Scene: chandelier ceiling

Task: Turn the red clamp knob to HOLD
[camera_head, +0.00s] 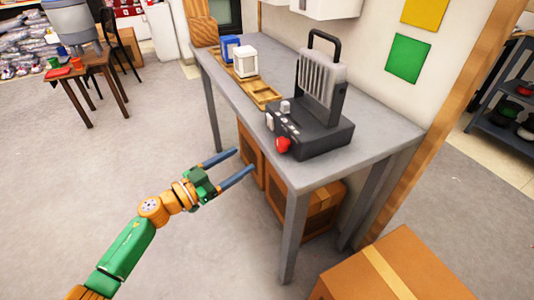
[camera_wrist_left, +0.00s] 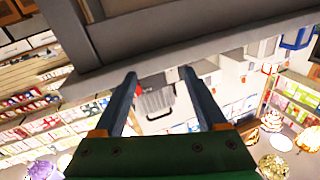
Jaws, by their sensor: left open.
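The red clamp knob (camera_head: 283,145) sits on the front side of a dark grey device (camera_head: 322,137) near the table's front edge. The device has a ribbed upright panel (camera_head: 322,80) with a black handle. Any HOLD marking is too small to read. My left gripper (camera_head: 245,160) is open and empty, left of the knob and apart from it, in front of the table edge. In the left wrist view, the ribbed panel (camera_wrist_left: 158,103) shows between the open fingers, with a small bit of red beside the left finger. My right gripper is in neither view.
The grey table (camera_head: 375,127) also holds a wooden tray (camera_head: 265,93) with a white block (camera_head: 245,62) and a blue block (camera_head: 231,47). A cardboard box (camera_head: 395,270) stands at the front right. Wooden crates (camera_head: 318,205) sit under the table.

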